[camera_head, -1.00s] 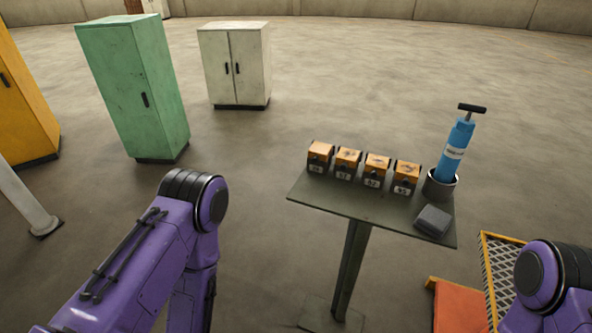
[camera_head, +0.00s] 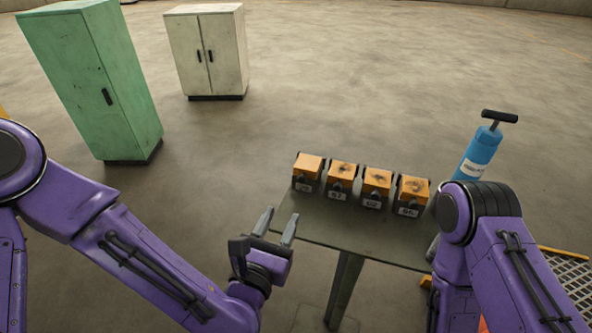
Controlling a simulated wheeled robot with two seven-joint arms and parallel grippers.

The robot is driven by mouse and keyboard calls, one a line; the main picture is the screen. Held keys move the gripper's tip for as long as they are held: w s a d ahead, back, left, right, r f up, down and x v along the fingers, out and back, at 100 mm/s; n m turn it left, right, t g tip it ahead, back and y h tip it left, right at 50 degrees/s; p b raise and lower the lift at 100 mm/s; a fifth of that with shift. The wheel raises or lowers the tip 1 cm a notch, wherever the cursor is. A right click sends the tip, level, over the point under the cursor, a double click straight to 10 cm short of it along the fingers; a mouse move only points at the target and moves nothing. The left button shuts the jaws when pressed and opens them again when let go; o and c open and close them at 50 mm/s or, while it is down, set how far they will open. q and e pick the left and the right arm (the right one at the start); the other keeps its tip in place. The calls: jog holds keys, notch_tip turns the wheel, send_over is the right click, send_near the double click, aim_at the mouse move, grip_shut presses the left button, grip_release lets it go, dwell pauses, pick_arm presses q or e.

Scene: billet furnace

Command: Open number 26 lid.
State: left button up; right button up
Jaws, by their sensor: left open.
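Several small boxes with orange lids stand in a row on a dark table (camera_head: 330,225): the leftmost box (camera_head: 308,168), the second box (camera_head: 342,176), the third box (camera_head: 376,183) and the rightmost box (camera_head: 412,192). All lids look shut. Each box has a number plate on its front, too small to read surely, so I cannot tell which is number 26. My left gripper (camera_head: 277,221) is open and empty at the table's left front edge, in front of and below the leftmost box, apart from it. My right gripper is not in view; only its arm shows.
A blue pump (camera_head: 478,155) stands at the table's right end, its lower part hidden by my right arm. A green cabinet (camera_head: 95,80) and a white cabinet (camera_head: 207,55) stand behind on the left. A mesh platform (camera_head: 568,278) is at lower right.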

aim_at(301, 180)
pick_arm(q)
jog(key=shift+w+d+r, duration=0.25)
jog(key=shift+w+d, duration=0.15)
jog(key=shift+w, duration=0.1)
jog(key=shift+w+d+r, duration=0.2)
jog(key=shift+w+d, duration=0.15)
jog(key=shift+w, duration=0.15)
jog(key=p+x, duration=0.2)
jog(key=x, duration=0.6)
jog(key=shift+a+f+p, duration=0.1)
jog(key=shift+a+p, duration=0.05)
jog(key=shift+p, duration=0.25)
jog(key=shift+w+f, duration=0.2)
jog(key=shift+w, duration=0.25)
jog(key=shift+s+r, duration=0.1)
grip_shut()
